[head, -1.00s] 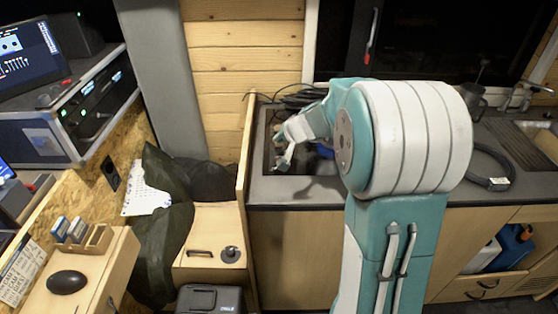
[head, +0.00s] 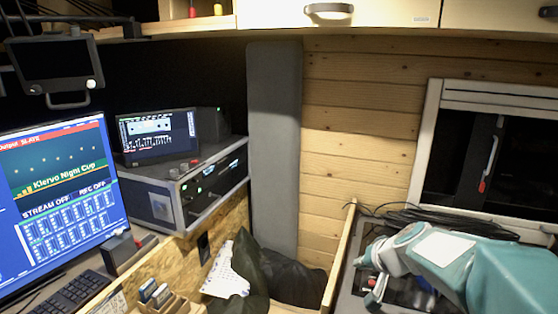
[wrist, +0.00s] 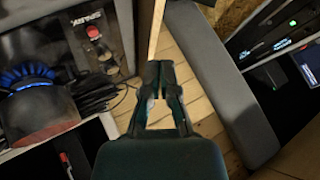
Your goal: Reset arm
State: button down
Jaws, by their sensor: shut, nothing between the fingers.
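My arm reaches in from the lower right of the head view, over the grey counter (head: 346,300). My gripper (head: 366,282) is at its left end, beside the thin wooden partition. In the wrist view my gripper (wrist: 160,72) appears in the middle, with its two dark fingers close together and nothing held. Behind the fingers are the partition edge and pale wooden boards (wrist: 188,65).
A blue-lit burner (wrist: 30,78), a box with a red knob (wrist: 95,35) and black cables (wrist: 97,95) lie left in the wrist view. A grey padded pillar (head: 274,140), rack equipment (head: 165,200) and a large monitor (head: 55,205) stand left of my arm.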

jog(key=s+a+r+n+g+h, duration=0.1)
jog(key=s+a+n, duration=0.1)
jog(key=s, duration=1)
jog(key=s+a+r+n+g+h, duration=0.1)
jog(key=s+a+h, duration=0.1)
jog(key=s, duration=1.1)
jog(key=shift+a+r+n, duration=0.2)
jog(key=shift+a+n, duration=0.05)
jog(key=shift+n, duration=0.15)
